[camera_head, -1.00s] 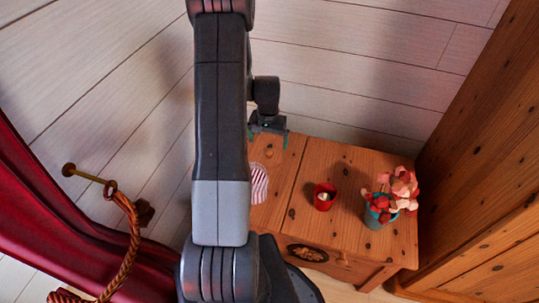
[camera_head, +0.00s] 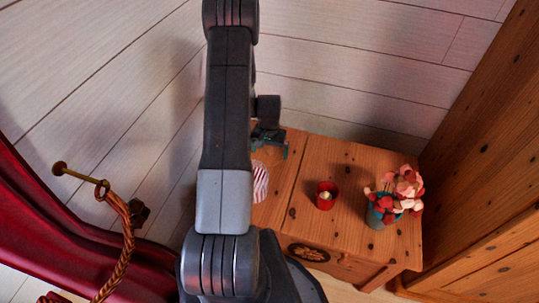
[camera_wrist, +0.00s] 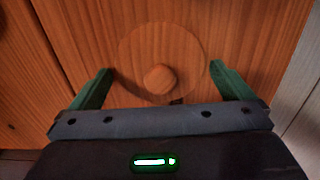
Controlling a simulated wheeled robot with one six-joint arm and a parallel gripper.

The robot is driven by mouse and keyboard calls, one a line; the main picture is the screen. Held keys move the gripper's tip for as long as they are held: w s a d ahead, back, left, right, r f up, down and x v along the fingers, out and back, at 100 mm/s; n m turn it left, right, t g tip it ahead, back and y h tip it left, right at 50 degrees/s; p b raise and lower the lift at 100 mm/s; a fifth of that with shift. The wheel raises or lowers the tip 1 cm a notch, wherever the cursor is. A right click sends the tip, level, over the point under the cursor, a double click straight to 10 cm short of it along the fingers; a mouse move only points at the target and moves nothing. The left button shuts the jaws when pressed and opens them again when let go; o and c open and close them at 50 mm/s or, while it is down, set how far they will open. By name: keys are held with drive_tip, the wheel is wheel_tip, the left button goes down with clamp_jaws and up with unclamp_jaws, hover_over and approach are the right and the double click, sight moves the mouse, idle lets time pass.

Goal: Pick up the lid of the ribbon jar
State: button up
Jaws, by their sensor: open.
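The lid is a round wooden disc (camera_wrist: 134,46) with a round knob (camera_wrist: 160,78), seen from above in the wrist view. Its colour nearly matches the wood around it. My gripper (camera_wrist: 160,69) is open and empty, with one green finger on each side of the knob and a gap on both sides. In the head view my gripper (camera_head: 268,146) is over the back left of the wooden cabinet. A red-and-white striped thing (camera_head: 260,183), perhaps the jar, stands beside my arm, which hides part of it. I cannot make out the lid in the head view.
The wooden cabinet (camera_head: 310,170) also holds a red cup-like candle (camera_head: 326,196) and a blue pot (camera_head: 375,217) of pink and red flowers. A tall wooden wardrobe (camera_head: 490,150) stands at right. A red curtain (camera_head: 50,215) with a rope tie hangs at left.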

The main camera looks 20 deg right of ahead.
drive_tip(key=shift+c, duration=0.2)
drive_tip(key=c, duration=0.6)
drive_tip(key=shift+c, duration=0.2)
drive_tip(key=shift+r, duration=0.15)
